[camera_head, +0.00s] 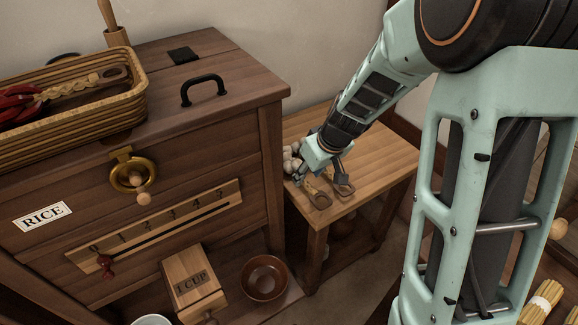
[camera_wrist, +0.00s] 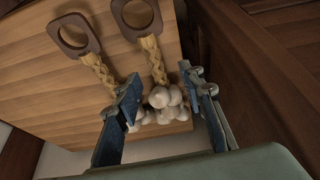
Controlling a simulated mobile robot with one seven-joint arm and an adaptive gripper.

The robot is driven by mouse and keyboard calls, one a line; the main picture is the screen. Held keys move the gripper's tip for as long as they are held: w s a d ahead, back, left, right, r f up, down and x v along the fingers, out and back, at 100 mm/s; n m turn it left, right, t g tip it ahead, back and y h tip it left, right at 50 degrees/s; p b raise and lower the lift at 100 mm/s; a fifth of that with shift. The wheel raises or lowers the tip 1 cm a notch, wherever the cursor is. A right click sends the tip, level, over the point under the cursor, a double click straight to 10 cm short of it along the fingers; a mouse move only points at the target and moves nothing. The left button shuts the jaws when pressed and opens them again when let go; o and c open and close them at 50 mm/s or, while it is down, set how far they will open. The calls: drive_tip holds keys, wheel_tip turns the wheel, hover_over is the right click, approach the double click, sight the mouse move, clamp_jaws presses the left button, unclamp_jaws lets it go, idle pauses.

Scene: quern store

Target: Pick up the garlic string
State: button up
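Two garlic strings lie side by side on the small wooden table (camera_head: 386,150). Each has a dark ring, a straw-coloured braid and white bulbs. In the wrist view, the right garlic string (camera_wrist: 165,98) has its bulbs between my gripper's two fingers. The left garlic string (camera_wrist: 98,66) runs behind the left finger, which hides part of its bulbs. My gripper (camera_wrist: 160,82) is open; contact with the bulbs cannot be told. In the head view, my gripper (camera_head: 322,167) is low over the table, with white bulbs (camera_head: 290,160) at its left and the rings in front.
A wooden cabinet (camera_head: 190,140) stands close at the left of the table, its top higher than the tabletop. A wicker basket (camera_head: 118,112) holding red peppers sits on it. A brown bowl (camera_head: 265,278) and a "1 CUP" box (camera_head: 192,278) are lower down. The table's right side is clear.

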sight(290, 164)
drive_tip(key=x, duration=0.2)
drive_tip(key=b+x, duration=0.1)
drive_tip(key=x, duration=0.2)
drive_tip(key=shift+w+d, duration=0.2)
drive_tip(key=shift+c, duration=0.6)
clamp_jaws()
